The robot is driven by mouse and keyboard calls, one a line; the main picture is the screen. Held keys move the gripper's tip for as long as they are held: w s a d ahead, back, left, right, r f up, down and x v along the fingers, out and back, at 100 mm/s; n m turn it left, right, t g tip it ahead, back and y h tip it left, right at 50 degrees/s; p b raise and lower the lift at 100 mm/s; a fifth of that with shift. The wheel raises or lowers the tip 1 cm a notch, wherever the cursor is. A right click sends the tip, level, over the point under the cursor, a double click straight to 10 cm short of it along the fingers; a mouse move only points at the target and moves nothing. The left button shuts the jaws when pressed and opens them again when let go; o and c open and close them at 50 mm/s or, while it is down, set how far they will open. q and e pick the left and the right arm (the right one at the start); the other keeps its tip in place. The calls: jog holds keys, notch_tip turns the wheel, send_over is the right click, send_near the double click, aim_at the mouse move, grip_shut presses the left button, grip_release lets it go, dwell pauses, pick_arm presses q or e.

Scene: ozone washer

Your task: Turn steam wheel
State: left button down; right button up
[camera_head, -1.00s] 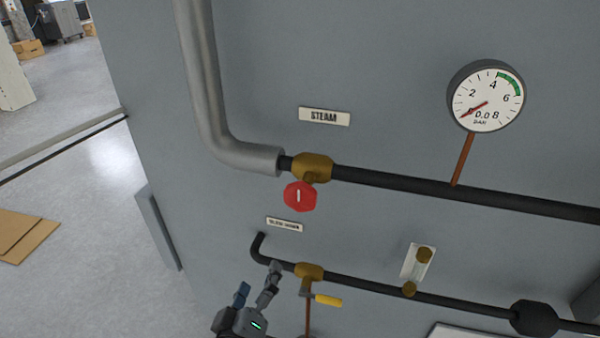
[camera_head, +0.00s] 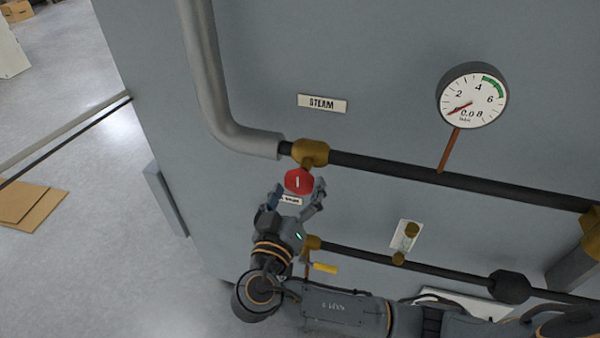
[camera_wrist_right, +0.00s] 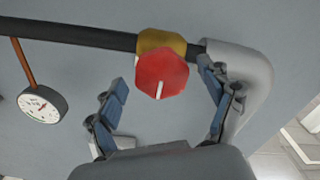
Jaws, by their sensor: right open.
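The steam wheel is a small red knob (camera_head: 299,181) with a white mark, below the brass valve (camera_head: 311,152) on the upper black pipe, under the STEAM label (camera_head: 322,103). My right gripper (camera_head: 297,196) is just below the wheel in the head view, its fingers spread to either side. In the right wrist view the wheel (camera_wrist_right: 162,75) shows between and beyond the open fingers (camera_wrist_right: 165,98). Whether a finger touches it I cannot tell. My left gripper is not in view.
A pressure gauge (camera_head: 472,95) stands on a copper stem to the right, its needle near zero. A lower black pipe (camera_head: 440,271) carries a yellow-handled valve (camera_head: 325,268) close to my right arm. Flat cardboard (camera_head: 30,201) lies on the floor at left.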

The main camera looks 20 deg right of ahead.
jog(key=shift+x, duration=1.05)
